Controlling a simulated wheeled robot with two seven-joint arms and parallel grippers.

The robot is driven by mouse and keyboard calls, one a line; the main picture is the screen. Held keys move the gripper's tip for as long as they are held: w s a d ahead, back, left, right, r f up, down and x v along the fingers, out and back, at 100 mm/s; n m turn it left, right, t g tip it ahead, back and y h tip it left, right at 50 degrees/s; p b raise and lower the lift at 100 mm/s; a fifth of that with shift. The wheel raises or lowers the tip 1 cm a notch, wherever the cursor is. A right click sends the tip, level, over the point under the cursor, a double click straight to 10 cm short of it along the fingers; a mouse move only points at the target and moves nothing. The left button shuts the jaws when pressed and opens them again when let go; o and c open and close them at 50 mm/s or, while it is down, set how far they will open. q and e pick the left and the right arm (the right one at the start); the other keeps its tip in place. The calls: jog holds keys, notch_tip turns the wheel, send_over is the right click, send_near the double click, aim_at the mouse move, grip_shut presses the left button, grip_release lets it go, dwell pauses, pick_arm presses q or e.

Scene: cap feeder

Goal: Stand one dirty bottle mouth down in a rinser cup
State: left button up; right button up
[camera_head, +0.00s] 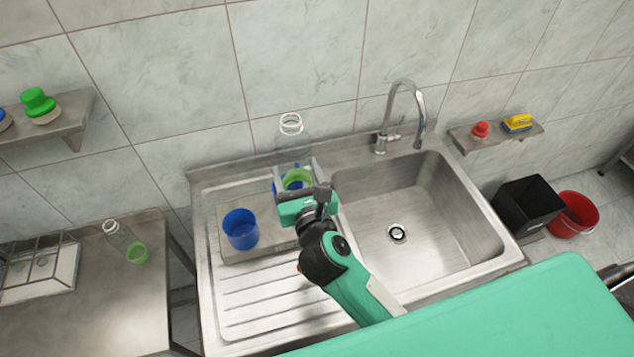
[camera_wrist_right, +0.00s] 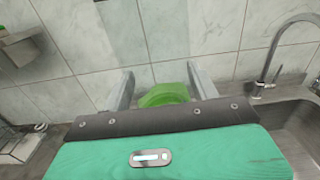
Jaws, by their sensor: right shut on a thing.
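My right gripper (camera_head: 296,182) is shut on a clear bottle (camera_head: 291,146). The bottle has a pale ring at its mouth and a green band low down, between the fingers. It looks upright, mouth up. In the right wrist view the green band (camera_wrist_right: 165,94) shows between the two fingers (camera_wrist_right: 160,90). A blue rinser cup (camera_head: 240,229) stands open and empty-looking on the drainboard. A second blue cup (camera_head: 277,186) is mostly hidden behind the gripper; I cannot tell whether the bottle touches it. My left gripper is out of view.
The sink basin (camera_head: 440,215) with its tap (camera_head: 395,120) lies right of the cups. A wire-framed tray (camera_head: 40,272) sits on the left table (camera_head: 110,310). Wall shelves hold a green item (camera_head: 38,103) and small red and yellow items. A black bin (camera_head: 525,208) and red bucket (camera_head: 573,215) stand right.

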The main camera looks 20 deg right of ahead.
jog(key=n, duration=0.4)
jog(key=shift+s+d+r, duration=0.1)
jog(key=shift+s, duration=0.1)
jog(key=n, duration=0.4)
jog(key=shift+w, duration=0.1)
jog(key=n, duration=1.3)
jog(key=shift+n, duration=0.3)
jog(key=n, duration=0.9)
jog(key=shift+n, duration=0.3)
jog(key=n, duration=0.4)
jog(key=shift+n, duration=0.3)
jog(key=w+f, duration=0.4)
jog(key=w, duration=1.1)
notch_tip(320, 180, down, 12)
jog(key=b, duration=0.4)
jog(key=shift+w+f, duration=0.25)
